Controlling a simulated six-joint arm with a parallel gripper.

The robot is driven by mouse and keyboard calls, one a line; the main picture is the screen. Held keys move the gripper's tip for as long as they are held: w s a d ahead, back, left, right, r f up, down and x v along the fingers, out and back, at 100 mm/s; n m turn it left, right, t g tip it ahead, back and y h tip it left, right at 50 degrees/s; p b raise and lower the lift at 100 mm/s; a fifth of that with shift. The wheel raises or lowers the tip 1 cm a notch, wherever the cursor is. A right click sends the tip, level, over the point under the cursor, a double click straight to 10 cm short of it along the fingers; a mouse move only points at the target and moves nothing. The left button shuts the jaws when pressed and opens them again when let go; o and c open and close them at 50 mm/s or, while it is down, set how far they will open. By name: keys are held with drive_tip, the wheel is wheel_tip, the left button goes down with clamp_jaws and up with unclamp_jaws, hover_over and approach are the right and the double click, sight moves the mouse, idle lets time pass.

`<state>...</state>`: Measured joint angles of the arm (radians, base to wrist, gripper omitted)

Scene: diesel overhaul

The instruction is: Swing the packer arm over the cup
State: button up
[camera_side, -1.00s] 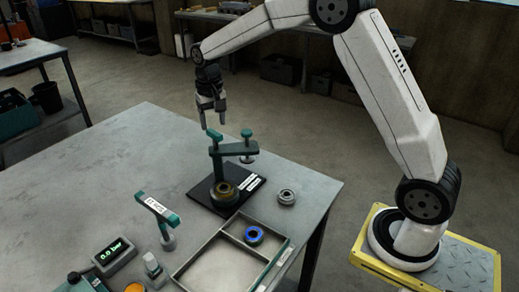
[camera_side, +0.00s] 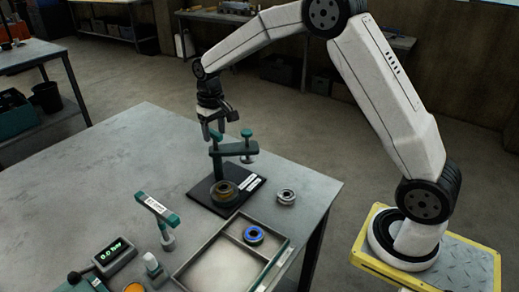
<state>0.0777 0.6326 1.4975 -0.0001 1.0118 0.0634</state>
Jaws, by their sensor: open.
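A green knob (camera_side: 247,133) stands on that end. The brass-coloured cup (camera_side: 224,192) sits on a black base plate (camera_side: 203,195) in front of the post. My gripper (camera_side: 213,137) is open, fingers down, at the top of the post, left of the free-end knob. It overlaps the post top in the picture; whether it touches cannot be told.
A metal ring (camera_side: 286,196) lies on the table right of the base plate. A grey tray (camera_side: 190,265) at the front holds a blue ring (camera_side: 253,235). A green-handled tool (camera_side: 156,208) and a pressure display (camera_side: 114,256) stand to the left. The table's back left is clear.

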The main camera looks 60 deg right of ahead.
clamp_jaws()
